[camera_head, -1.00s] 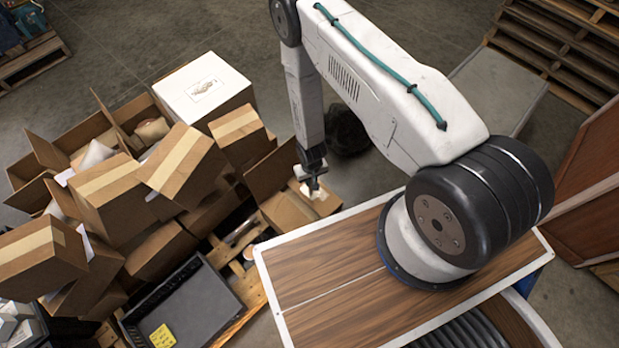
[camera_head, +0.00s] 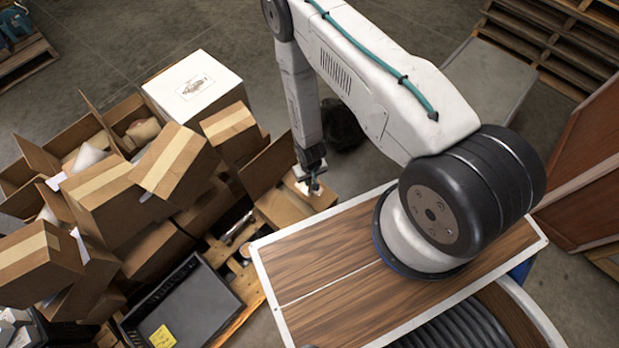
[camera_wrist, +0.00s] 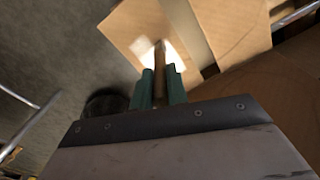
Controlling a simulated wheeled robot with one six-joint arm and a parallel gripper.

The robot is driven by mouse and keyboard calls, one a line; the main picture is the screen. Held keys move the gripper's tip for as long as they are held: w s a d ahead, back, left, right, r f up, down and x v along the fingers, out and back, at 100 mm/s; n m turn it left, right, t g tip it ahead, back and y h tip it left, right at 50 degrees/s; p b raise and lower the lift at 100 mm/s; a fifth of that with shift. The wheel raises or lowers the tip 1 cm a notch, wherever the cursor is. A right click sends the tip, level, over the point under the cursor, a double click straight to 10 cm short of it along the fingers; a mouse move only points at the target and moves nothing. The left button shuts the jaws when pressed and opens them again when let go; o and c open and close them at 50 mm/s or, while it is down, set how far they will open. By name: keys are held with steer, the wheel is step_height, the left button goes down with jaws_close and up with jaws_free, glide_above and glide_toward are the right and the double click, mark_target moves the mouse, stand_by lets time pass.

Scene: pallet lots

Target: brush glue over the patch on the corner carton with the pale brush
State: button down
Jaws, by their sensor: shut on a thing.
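My gripper (camera_head: 312,178) points down over the corner carton (camera_head: 280,208), a small brown carton at the right end of the carton pile. In the wrist view the green fingers of my gripper (camera_wrist: 160,88) are shut on a thin tan handle, the brush (camera_wrist: 159,62). Its tip lies over a bright white patch (camera_wrist: 174,50) on the carton's top (camera_wrist: 140,22). The patch also shows beside the gripper in the head view (camera_head: 303,186). The bristles are blurred, and I cannot tell whether they touch the patch.
A pile of tilted and open cartons (camera_head: 110,195) fills the left, with a white-topped box (camera_head: 195,88) behind. A black tray (camera_head: 185,308) with a yellow label lies in front on a wooden pallet (camera_head: 250,285). A dark round object (camera_head: 342,125) stands on the floor behind my gripper.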

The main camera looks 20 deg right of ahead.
steer(key=shift+s, duration=0.15)
steer(key=shift+s+d, duration=0.25)
steer(key=shift+s, duration=0.3)
steer(key=shift+s+d, duration=0.25)
steer(key=shift+s, duration=0.3)
steer(key=shift+w, duration=0.15)
steer(key=shift+w+a, duration=0.25)
steer(key=shift+w, duration=0.35)
steer(key=shift+w+a, duration=0.25)
steer(key=shift+w, duration=0.3)
steer(key=shift+s, duration=0.1)
steer(key=shift+s+d, duration=0.25)
steer(key=shift+s, duration=0.3)
steer(key=shift+s+d, duration=0.2)
steer(key=shift+s, duration=0.3)
steer(key=shift+r, duration=0.1)
